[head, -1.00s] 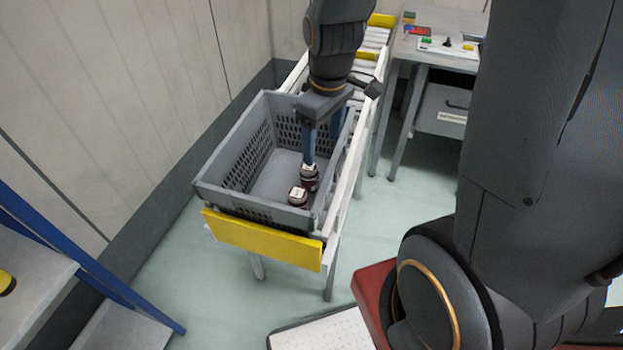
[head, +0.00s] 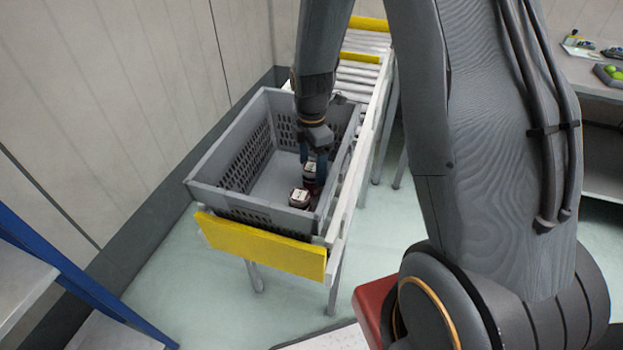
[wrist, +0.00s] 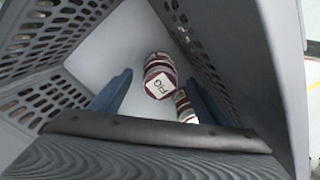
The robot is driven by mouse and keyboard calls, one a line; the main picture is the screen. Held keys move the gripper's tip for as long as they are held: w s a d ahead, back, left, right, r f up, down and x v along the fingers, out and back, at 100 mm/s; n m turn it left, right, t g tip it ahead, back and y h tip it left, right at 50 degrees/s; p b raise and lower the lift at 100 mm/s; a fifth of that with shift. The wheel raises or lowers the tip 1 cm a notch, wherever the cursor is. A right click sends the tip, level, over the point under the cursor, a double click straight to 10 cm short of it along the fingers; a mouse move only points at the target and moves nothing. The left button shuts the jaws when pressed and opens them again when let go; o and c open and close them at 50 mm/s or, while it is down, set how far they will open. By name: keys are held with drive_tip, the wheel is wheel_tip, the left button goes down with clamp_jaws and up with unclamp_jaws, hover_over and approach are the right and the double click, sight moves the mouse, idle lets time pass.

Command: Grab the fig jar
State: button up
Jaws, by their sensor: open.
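The fig jar (wrist: 159,82), with a white lid marked FIG and a dark red body, stands in the grey crate (wrist: 100,60) in the wrist view. My gripper (wrist: 160,78) is open, with one blue finger on each side of this jar. A second red-and-white jar (wrist: 186,105) sits close to the right finger. In the head view, my gripper (head: 311,160) reaches down into the crate (head: 228,198), around one jar (head: 310,172) that it partly hides. Another jar (head: 299,198) stands just in front; the lettering is too small to read there.
The crate sits at the near end of a roller conveyor (head: 358,72) with a yellow end plate (head: 262,247). The crate's right wall is close to the jars; its left part is empty. A shelf with a blue post (head: 75,275) stands at the left.

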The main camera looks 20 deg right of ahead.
sight(311, 178)
drive_tip(key=shift+f+p, duration=0.65)
drive_tip(key=shift+f, duration=1.75)
drive_tip(key=shift+c, duration=0.5)
drive_tip(key=c, duration=1.3)
